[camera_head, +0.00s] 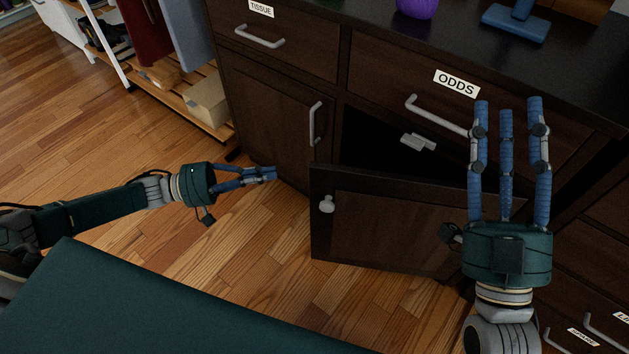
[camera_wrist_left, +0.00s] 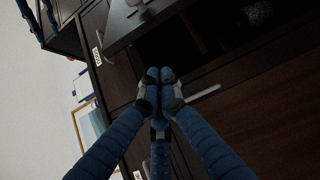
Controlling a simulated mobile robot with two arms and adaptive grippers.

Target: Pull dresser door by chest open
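The dark wood dresser (camera_head: 430,55) has a lower door (camera_head: 385,230) standing ajar, swung out from its right side, with a round pale knob (camera_head: 327,204). Behind it is a dark open compartment. A neighbouring door (camera_head: 270,120) with a vertical grey handle (camera_head: 315,123) is closed. My left gripper (camera_head: 275,173) is left of the ajar door, apart from the knob, its fingers together and nothing visible between them; its fingertips (camera_wrist_left: 159,75) also meet in the left wrist view. My right gripper (camera_head: 508,106) points up in front of the dresser's right part, its fingers spread and empty.
Drawers labelled TISSUE (camera_head: 262,38) and ODDS (camera_head: 480,110) are shut above. A purple object (camera_head: 417,8) and a blue stand (camera_head: 515,22) are on top. A shelf with a box (camera_head: 207,105) stands at left. Wood floor (camera_head: 235,240) left of the ajar door is clear.

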